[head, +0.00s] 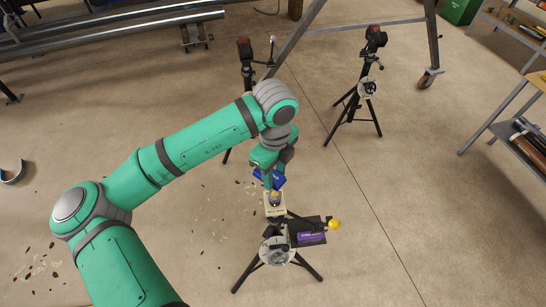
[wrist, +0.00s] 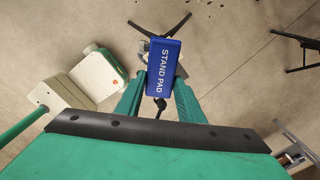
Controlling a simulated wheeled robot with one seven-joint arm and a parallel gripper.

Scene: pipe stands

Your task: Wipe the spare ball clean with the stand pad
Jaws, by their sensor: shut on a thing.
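My gripper (head: 266,172) is shut on the blue stand pad (head: 270,181). In the wrist view the pad (wrist: 163,68) shows its white "STAND PAD" lettering, between the two green fingers (wrist: 158,95). The pad is above the near tripod stand (head: 277,250), close over a small grey and yellow piece (head: 274,198) on a cream block (head: 275,210). A yellow ball (head: 334,225) sits at the right end of the stand's dark tray, apart from the pad. I cannot tell whether it is the spare ball. No ball is clear in the wrist view.
A purple item (head: 311,237) lies on the dark tray (head: 303,226). Two more tripod stands, one at the back middle (head: 245,50) and one at the back right (head: 368,88), stand beyond. A shelf unit (head: 520,130) is at the right. Open floor lies right of the near stand.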

